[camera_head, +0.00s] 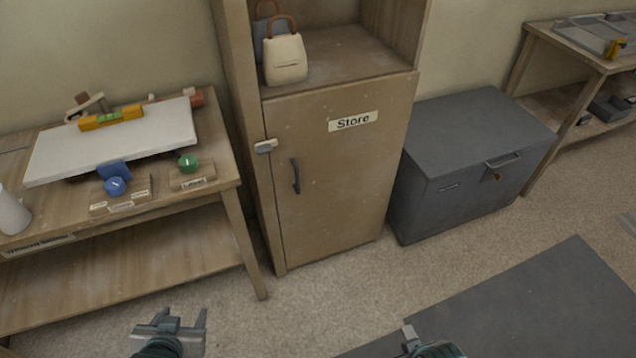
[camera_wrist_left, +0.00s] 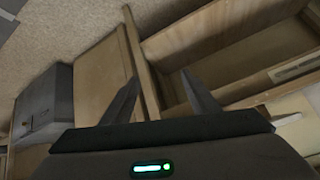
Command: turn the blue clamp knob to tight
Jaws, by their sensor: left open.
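The blue clamp knob (camera_head: 115,187) is a round blue knob with a pale mark, on a small labelled wooden block (camera_head: 128,197) at the front of the workbench (camera_head: 60,217). A blue block-like part (camera_head: 113,171) stands just behind it. The label's words are too small to read. My left gripper (camera_head: 170,322) is open and empty, low in front of the bench and well apart from the knob. Its fingers also show in the left wrist view (camera_wrist_left: 158,95), with nothing between them. My right gripper (camera_head: 410,335) shows only in part at the bottom edge.
A green knob (camera_head: 188,163) sits right of the blue one. A white board (camera_head: 115,142) with a yellow level (camera_head: 110,118) lies behind. A white cup-like object (camera_head: 10,214) is at left. The Store cabinet (camera_head: 340,180) and grey chest (camera_head: 470,160) stand to the right.

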